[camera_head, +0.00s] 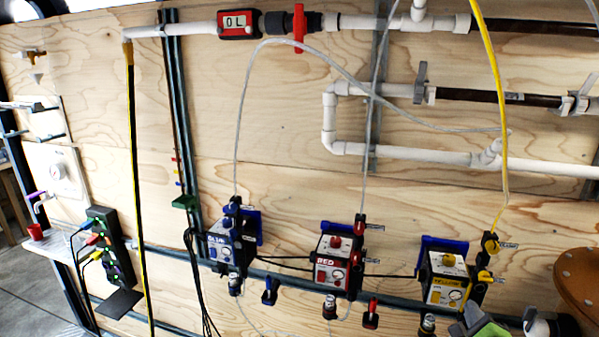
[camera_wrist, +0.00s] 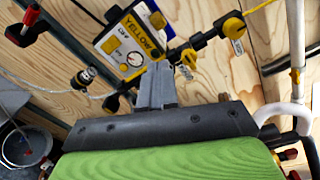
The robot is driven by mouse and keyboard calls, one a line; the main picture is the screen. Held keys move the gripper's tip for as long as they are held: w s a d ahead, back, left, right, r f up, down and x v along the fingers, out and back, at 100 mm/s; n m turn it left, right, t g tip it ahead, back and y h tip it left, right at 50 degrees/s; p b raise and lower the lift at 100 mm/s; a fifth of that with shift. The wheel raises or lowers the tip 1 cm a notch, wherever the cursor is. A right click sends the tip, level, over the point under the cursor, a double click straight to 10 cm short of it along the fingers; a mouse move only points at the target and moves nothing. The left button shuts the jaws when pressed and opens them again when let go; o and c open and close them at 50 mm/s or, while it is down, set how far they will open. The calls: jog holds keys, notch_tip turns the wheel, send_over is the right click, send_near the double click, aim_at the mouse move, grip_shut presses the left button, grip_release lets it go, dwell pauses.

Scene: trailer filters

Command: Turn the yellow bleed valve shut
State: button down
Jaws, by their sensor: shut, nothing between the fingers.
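The yellow-marked pump box (camera_head: 447,285) is mounted low on the plywood wall at the right in the head view. Its YELLOW label and gauge show in the wrist view (camera_wrist: 128,42). Beside it are an upper yellow valve handle (camera_head: 490,243) and a lower one (camera_head: 486,277). Two yellow handles also show in the wrist view, one at the upper right (camera_wrist: 232,27) and one near my fingers (camera_wrist: 188,58). I cannot tell which is the bleed valve. My gripper (camera_wrist: 157,72) is shut and empty, its fingertips just below the box and close to the nearer handle.
A blue box (camera_head: 230,247) and a red box (camera_head: 332,270) hang to the left. Clear hoses and a yellow hose (camera_head: 497,110) run down to the boxes. White pipes (camera_head: 400,152) cross the wall above. A brown round object (camera_head: 580,285) stands at the far right.

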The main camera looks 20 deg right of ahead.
aim_at(485, 278)
jog(key=w+d+r+m+p, duration=0.1)
jog(key=w+d+r+p, duration=0.2)
jog(key=w+d+p, duration=0.1)
jog(key=shift+w+t+h+p, duration=0.15)
jog(key=shift+t+h+p, duration=0.25)
jog(key=shift+p, duration=0.45)
jog(key=shift+d, duration=0.25)
